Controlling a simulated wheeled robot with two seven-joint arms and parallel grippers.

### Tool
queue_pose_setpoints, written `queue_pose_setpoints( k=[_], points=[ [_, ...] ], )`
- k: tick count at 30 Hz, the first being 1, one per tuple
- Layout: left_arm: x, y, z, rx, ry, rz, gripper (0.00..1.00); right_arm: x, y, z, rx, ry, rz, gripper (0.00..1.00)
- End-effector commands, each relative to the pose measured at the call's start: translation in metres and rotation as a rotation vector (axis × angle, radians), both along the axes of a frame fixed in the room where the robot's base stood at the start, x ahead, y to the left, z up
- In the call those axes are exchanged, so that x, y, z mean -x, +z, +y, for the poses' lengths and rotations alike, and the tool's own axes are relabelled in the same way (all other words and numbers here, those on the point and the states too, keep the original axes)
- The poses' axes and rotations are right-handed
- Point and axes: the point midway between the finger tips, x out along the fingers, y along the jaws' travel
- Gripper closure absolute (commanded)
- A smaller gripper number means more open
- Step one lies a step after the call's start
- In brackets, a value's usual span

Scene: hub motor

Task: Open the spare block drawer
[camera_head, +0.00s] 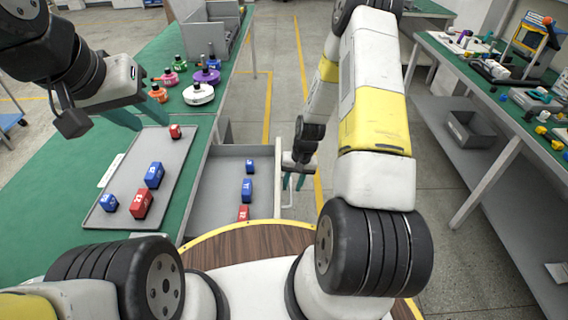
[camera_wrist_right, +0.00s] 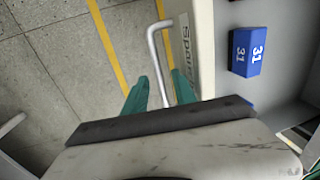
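The spare block drawer (camera_head: 209,206) is pulled out from under the green workbench, with blue and red blocks inside. In the right wrist view its front panel (camera_wrist_right: 193,22) carries a partly hidden "Spare" label. Its metal handle (camera_wrist_right: 154,42) sticks out from that panel. My right gripper (camera_head: 293,181) is at the drawer's outer front. Its teal fingers (camera_wrist_right: 160,88) are apart, with the handle bar between them and gaps visible on both sides. My left gripper (camera_head: 140,116) is open and empty above the bench by the grey tray.
The grey tray (camera_head: 115,214) on the workbench (camera_head: 40,200) holds red and blue blocks. Colourful hub parts (camera_head: 199,93) stand behind it. Floor right of the drawer is clear; another bench (camera_head: 470,85) stands farther right.

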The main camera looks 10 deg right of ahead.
Motion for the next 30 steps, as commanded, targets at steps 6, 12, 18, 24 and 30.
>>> queue_pose_setpoints(
  k=[6,12,18,24,30],
  points=[
    [0.000,0.000,0.000,0.000,0.000,0.000,0.64,0.000,0.039,-0.008,0.001,-0.002,-0.004,0.67],
    [0.000,0.000,0.000,0.000,0.000,0.000,0.64,0.001,0.062,-0.012,0.001,-0.001,-0.003,0.67],
    [0.000,0.000,0.000,0.000,0.000,0.000,0.64,0.002,0.068,-0.012,0.000,0.001,-0.001,0.67],
    [0.000,0.000,0.000,0.000,0.000,0.000,0.64,0.002,0.067,-0.012,0.000,0.000,-0.001,0.67],
    [0.000,0.000,0.000,0.000,0.000,0.000,0.64,0.001,0.071,-0.013,0.002,0.002,-0.006,0.67]
  ],
)
